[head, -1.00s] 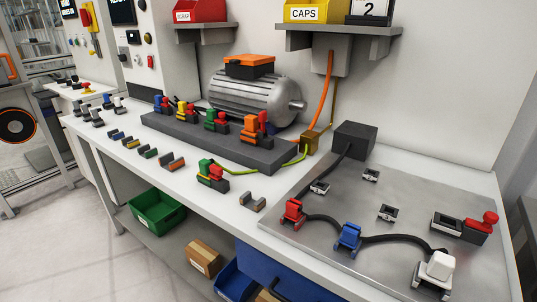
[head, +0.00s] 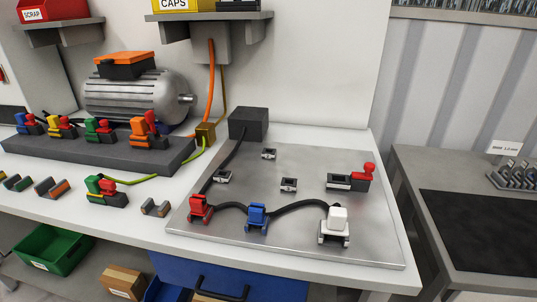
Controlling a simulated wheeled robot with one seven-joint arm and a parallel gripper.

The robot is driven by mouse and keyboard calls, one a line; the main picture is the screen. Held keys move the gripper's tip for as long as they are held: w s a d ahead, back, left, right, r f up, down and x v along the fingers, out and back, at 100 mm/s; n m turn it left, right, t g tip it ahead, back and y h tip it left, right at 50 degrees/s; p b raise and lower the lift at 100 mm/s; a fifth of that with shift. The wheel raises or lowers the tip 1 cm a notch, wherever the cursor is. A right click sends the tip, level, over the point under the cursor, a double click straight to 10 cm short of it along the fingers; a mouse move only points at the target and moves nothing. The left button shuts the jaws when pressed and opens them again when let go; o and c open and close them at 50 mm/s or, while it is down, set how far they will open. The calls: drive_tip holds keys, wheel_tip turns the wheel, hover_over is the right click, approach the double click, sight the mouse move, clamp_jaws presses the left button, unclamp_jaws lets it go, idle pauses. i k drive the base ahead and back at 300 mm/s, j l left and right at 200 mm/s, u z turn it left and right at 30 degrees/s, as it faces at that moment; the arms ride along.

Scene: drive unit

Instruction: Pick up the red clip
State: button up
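A red clip (head: 200,208) stands at the front left corner of the grey metal plate (head: 290,241). A black cable runs through it from the dark box (head: 248,123) and on to a blue clip (head: 257,216) and a white clip (head: 334,225). Another red part sits on a black block (head: 352,178) at the plate's right side. Other red pieces show on the colored connectors along the dark rail. My gripper is not in view.
A grey motor (head: 137,97) and a dark rail (head: 95,153) with several connectors stand at the left. A shelf (head: 209,15) overhangs the back. A side table (head: 475,190) stands right, beyond a gap. The plate's middle is mostly clear.

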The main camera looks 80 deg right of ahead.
sight(198, 202)
drive_tip(key=z, duration=1.45)
drive_tip(key=i+z, duration=0.15)
drive_tip(key=z, duration=0.3)
drive_tip(key=i+z, duration=0.1)
drive_tip(key=z, duration=0.4)
drive_tip(key=i+z, duration=0.1)
drive_tip(key=z, duration=0.35)
drive_tip(key=i+j+z, duration=0.15)
drive_tip(key=i+j, duration=0.1)
drive_tip(key=i, duration=0.05)
